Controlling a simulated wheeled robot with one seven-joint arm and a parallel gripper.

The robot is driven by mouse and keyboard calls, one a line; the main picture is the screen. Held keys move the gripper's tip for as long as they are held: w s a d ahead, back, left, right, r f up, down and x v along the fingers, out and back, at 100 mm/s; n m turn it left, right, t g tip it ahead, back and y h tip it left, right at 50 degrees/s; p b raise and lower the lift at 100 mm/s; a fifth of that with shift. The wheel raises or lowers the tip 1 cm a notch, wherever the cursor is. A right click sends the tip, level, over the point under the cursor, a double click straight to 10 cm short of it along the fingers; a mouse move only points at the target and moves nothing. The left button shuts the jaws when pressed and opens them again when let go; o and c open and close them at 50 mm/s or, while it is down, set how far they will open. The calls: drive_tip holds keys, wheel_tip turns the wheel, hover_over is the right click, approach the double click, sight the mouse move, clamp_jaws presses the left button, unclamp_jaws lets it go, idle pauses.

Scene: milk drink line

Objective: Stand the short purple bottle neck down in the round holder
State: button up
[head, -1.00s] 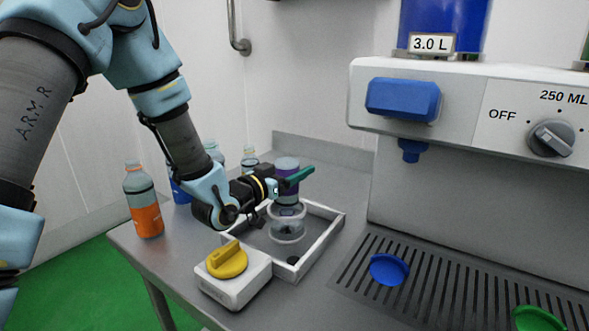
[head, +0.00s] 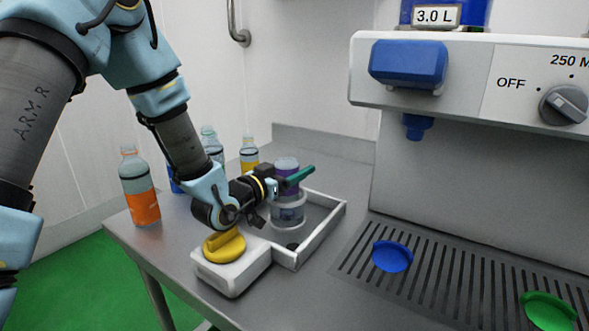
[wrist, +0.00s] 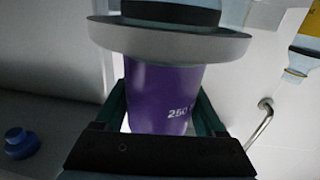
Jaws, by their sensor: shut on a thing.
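The short purple bottle (head: 291,188) is upside down, its clear base up, above the round holder (head: 288,214). My gripper (head: 283,184) is shut on its purple label, which also shows between the green fingers in the wrist view (wrist: 160,95). The holder is a pale, see-through ring shape inside a white-rimmed tray. In the wrist view, which looks inverted, its grey rim (wrist: 170,42) lies across the bottle's neck end. The neck is hidden, and I cannot tell whether the bottle rests on the holder.
A white box with a yellow knob (head: 224,244) stands in front of the tray. An orange-labelled bottle (head: 140,190) and several others stand behind to the left. The dispenser (head: 470,85) and drain grate with a blue cap (head: 392,256) are at right.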

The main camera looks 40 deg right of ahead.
drive_tip(key=o, duration=1.4)
drive_tip(key=shift+a, duration=0.1)
